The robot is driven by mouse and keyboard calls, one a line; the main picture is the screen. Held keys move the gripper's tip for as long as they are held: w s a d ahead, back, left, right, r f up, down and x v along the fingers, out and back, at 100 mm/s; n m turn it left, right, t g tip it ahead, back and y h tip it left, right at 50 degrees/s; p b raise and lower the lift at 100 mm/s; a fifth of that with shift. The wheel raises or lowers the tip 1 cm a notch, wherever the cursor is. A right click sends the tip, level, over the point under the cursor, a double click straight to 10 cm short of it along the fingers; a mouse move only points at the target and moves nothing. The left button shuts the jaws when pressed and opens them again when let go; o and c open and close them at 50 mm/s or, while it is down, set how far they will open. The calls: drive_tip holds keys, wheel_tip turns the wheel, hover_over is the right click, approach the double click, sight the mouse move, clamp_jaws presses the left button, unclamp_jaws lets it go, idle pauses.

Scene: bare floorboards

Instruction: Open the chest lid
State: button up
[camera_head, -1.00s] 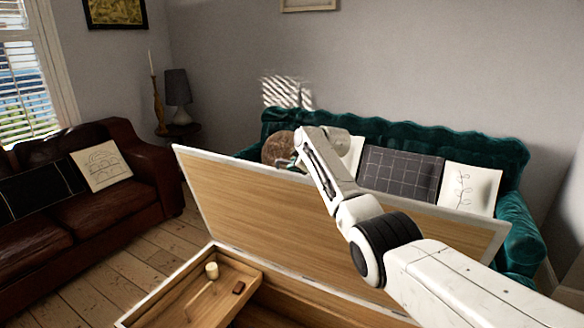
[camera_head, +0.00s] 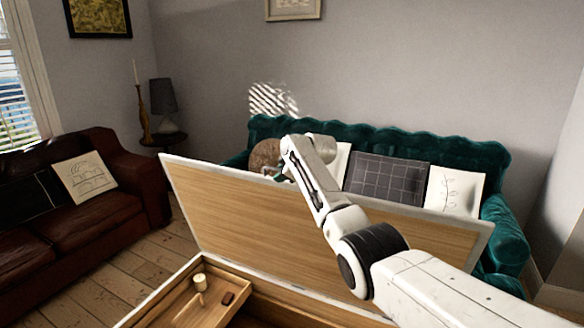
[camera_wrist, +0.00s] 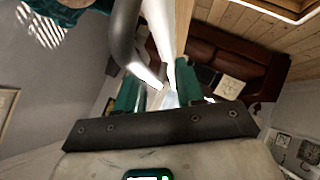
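The chest lid (camera_head: 250,215) stands raised, tilted back, with its wooden inner face toward me and a pale rim around it. The open chest (camera_head: 285,296) lies below it in the head view. My arm reaches across the lid to its upper edge, where my gripper is largely hidden. In the wrist view my gripper (camera_wrist: 160,92) shows two green fingers set apart, beside the lid's pale edge (camera_wrist: 160,28). A grey curved bar, seemingly a handle (camera_wrist: 122,40), runs down to between the fingertips. Whether they clamp it is unclear.
A wooden tray (camera_head: 168,306) holding a cream cylinder (camera_head: 200,282) and a small brown block (camera_head: 228,298) sits in the chest. A teal sofa (camera_head: 505,228) stands close behind the lid. A brown leather sofa (camera_head: 95,215) is left, with bare floorboards (camera_head: 130,255) between.

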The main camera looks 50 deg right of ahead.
drive_tip(key=b+v, duration=0.1)
drive_tip(key=v, duration=0.9)
drive_tip(key=shift+s+f, duration=0.1)
idle(0.5)
drive_tip(key=s+a+f+m+g+y, duration=0.1)
drive_tip(key=s+a+f, duration=0.4)
drive_tip(key=a+f, duration=0.3)
drive_tip(key=s+a+f+m+g, duration=0.15)
drive_tip(key=s+a+f, duration=0.25)
drive_tip(key=a+f, duration=0.5)
drive_tip(key=s+a+f+m+g+y, duration=0.15)
drive_tip(key=s+a+f, duration=0.35)
drive_tip(key=f, duration=0.6)
drive_tip(key=s+a+f+m+g, duration=0.1)
drive_tip(key=s+a+f, duration=0.1)
drive_tip(key=s, duration=0.8)
drive_tip(key=s+a+f+m+g, duration=0.1)
drive_tip(key=s+a+f+g, duration=0.1)
drive_tip(key=s, duration=0.8)
drive_tip(key=s+a+f+g, duration=0.2)
drive_tip(key=s+a+f, duration=0.2)
drive_tip(key=s, duration=0.6)
drive_tip(key=shift+s+a+m+h, duration=0.35)
drive_tip(key=shift+a+m+h, duration=0.1)
drive_tip(key=shift+a, duration=0.65)
